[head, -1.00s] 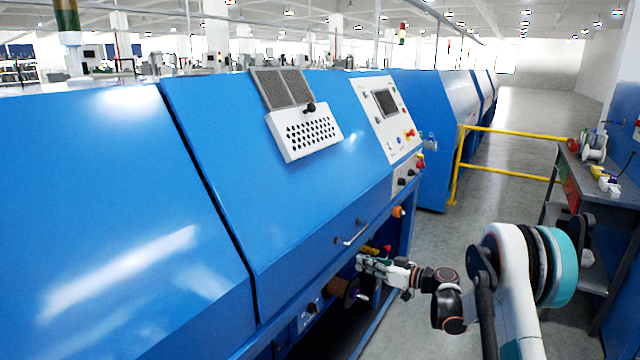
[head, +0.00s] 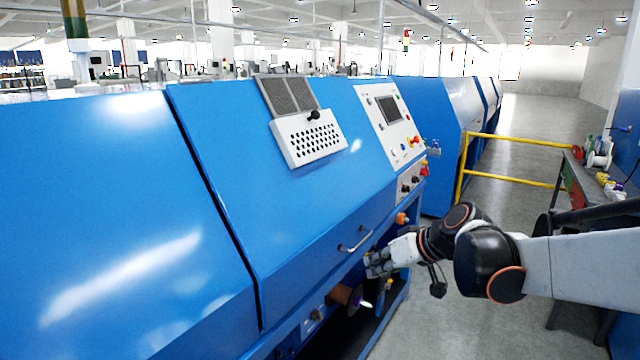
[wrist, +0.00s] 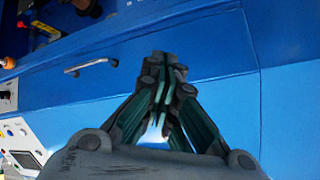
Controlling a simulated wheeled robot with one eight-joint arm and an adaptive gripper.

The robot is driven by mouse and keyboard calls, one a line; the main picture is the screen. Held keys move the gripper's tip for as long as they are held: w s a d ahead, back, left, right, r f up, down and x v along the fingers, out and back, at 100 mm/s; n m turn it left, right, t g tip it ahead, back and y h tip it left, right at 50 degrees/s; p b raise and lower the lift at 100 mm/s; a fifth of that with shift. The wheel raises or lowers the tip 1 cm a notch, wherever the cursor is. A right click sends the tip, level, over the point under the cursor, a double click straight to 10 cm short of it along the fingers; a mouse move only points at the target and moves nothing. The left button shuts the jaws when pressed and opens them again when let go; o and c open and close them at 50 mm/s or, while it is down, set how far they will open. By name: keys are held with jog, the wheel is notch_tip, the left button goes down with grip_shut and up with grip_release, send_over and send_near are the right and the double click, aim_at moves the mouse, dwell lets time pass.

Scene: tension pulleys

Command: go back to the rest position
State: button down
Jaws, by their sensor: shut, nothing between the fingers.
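My gripper (head: 378,264) is in front of the lower right part of the blue machine (head: 290,190), near the open bay under its cover. In the wrist view my gripper (wrist: 162,75) has its fingers together, with nothing between them, and the blue panel (wrist: 215,50) behind. A brown spool (head: 345,296) sits in the bay, below and left of my gripper. The cover's metal handle (head: 356,241) is just above and left of it.
A control panel (head: 388,110) with a screen is on the machine's upper right. A yellow rail (head: 515,176) stands beyond. A workbench (head: 570,180) with spools is at the right, partly behind my arm. Grey floor (head: 425,325) lies between.

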jog(key=s+d+f+m+h, duration=0.1)
jog(key=s+d+h, duration=0.1)
jog(key=s, duration=0.7)
jog(key=s+d+m+h, duration=0.1)
jog(key=s+d+h, duration=0.1)
jog(key=s, duration=0.7)
jog(key=s+d+f+m+h, duration=0.1)
jog(key=s+d+m+h, duration=0.1)
jog(key=s, duration=0.7)
jog(key=shift+d+f+h, duration=0.3)
jog(key=shift+d, duration=0.45)
